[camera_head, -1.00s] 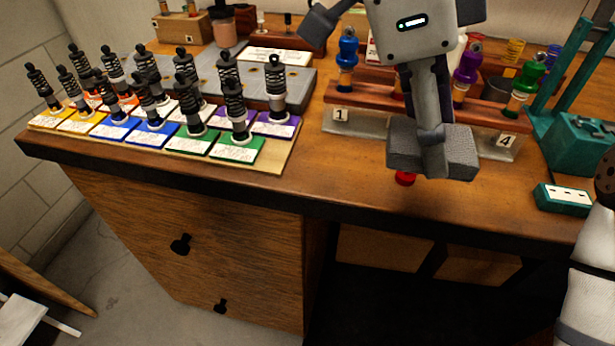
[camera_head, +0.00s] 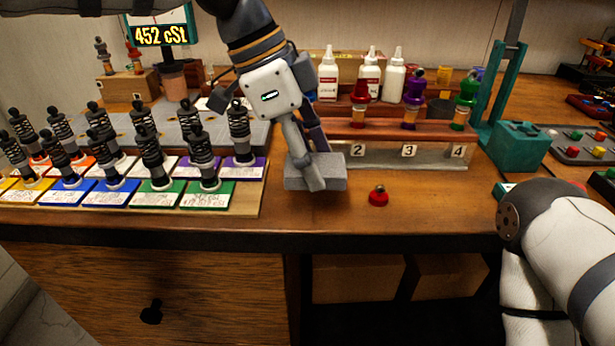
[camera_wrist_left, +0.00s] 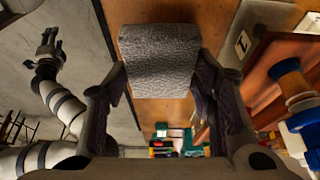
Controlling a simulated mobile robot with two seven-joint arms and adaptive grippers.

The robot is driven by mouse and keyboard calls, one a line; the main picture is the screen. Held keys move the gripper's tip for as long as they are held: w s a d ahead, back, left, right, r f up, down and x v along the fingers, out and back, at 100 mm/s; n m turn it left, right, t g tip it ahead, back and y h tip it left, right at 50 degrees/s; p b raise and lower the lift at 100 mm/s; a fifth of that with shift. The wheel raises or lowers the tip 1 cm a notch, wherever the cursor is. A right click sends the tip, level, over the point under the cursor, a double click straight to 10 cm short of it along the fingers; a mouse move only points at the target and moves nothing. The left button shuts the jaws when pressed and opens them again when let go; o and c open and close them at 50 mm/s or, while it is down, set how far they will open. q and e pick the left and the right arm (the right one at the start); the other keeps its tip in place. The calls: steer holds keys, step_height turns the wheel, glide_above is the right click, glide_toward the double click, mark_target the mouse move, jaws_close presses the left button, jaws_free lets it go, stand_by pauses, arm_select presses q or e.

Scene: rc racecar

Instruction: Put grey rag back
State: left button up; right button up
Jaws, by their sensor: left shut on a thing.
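The grey rag (camera_head: 334,172) is a textured, block-shaped bundle in the head view, in front of the left end of the numbered rack. My left gripper (camera_head: 311,172) points down and is shut on it. In the left wrist view the rag (camera_wrist_left: 158,62) spans the space between the two fingers at the top. It is close to the wooden bench top; I cannot tell whether it touches. My right gripper (camera_wrist_left: 47,52) shows small at the left of the left wrist view, away from the rag; its jaw state is unclear.
A red cap (camera_head: 378,197) lies right of the rag. The rack (camera_head: 400,153) with coloured shocks stands behind. Several black shocks on a labelled board (camera_head: 130,200) fill the left. A teal press (camera_head: 515,145) stands right. Front bench space near the red cap is clear.

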mark_target(308, 196)
arm_select(q)
steer(key=shift+w+a+f, duration=0.1)
steer(key=shift+w+f, duration=0.2)
steer(key=shift+w+a+f, duration=0.1)
steer(key=shift+w+f, duration=0.05)
steer(key=shift+f, duration=0.75)
steer(key=shift+w+f, duration=0.1)
steer(key=shift+f, duration=0.8)
steer(key=shift+f, duration=0.15)
steer(key=o, duration=1.1)
steer(key=v, duration=1.2)
